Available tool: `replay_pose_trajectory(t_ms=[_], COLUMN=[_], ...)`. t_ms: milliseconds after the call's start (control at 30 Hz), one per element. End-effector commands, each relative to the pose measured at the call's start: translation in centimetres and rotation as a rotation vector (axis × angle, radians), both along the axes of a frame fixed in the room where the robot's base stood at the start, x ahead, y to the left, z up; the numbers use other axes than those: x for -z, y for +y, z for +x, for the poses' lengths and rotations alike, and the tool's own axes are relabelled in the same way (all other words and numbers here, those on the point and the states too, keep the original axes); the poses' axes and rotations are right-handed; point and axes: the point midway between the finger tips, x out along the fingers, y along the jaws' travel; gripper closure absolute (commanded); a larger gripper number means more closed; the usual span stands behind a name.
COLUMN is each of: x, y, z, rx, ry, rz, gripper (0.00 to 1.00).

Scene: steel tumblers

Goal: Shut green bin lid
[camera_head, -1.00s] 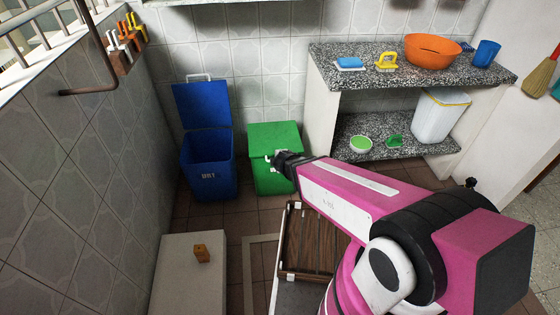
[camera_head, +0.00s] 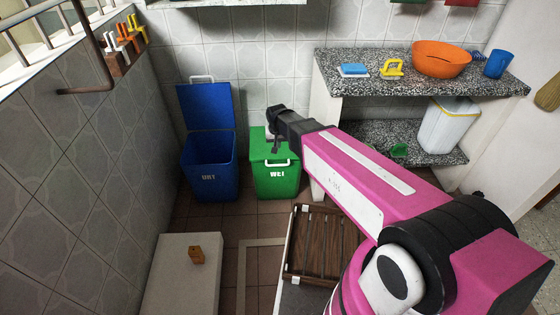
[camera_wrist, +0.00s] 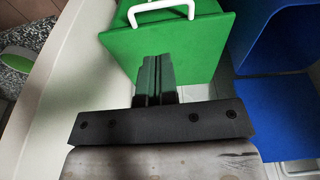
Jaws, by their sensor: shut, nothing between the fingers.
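The green bin (camera_head: 277,182) stands on the floor against the tiled wall, to the right of the blue bin. Its green lid (camera_head: 259,147) lies down over the bin's top, with the white handle (camera_head: 283,164) at the front edge. My gripper (camera_head: 276,147) is shut and empty, over the lid; whether it touches the lid I cannot tell. In the wrist view, the shut fingers (camera_wrist: 155,78) point at the green lid (camera_wrist: 195,45), and its white handle (camera_wrist: 162,10) is at the top. My gripper and wrist hide part of the lid's rear right.
The blue bin (camera_head: 209,167) is close on the left, its lid (camera_head: 205,105) upright. A stone counter (camera_head: 410,88) with an orange bowl (camera_head: 441,60) is at right. A wooden rack (camera_head: 316,245) and a white block (camera_head: 185,285) stand in front.

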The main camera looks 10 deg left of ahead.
Motion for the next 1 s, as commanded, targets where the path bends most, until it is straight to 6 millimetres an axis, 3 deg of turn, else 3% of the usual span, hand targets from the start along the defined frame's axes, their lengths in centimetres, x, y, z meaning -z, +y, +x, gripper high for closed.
replay_pose_trajectory(t_ms=[167,700,1000], x=[0.8,10.1,13.3], y=[0.3,0.6,0.7], z=[0.1,1.8,2.2], rx=[0.024,0.02,0.02], ry=[0.019,0.017,0.015], rz=[0.009,0.006,0.007], gripper=[1.0,1.0,1.0])
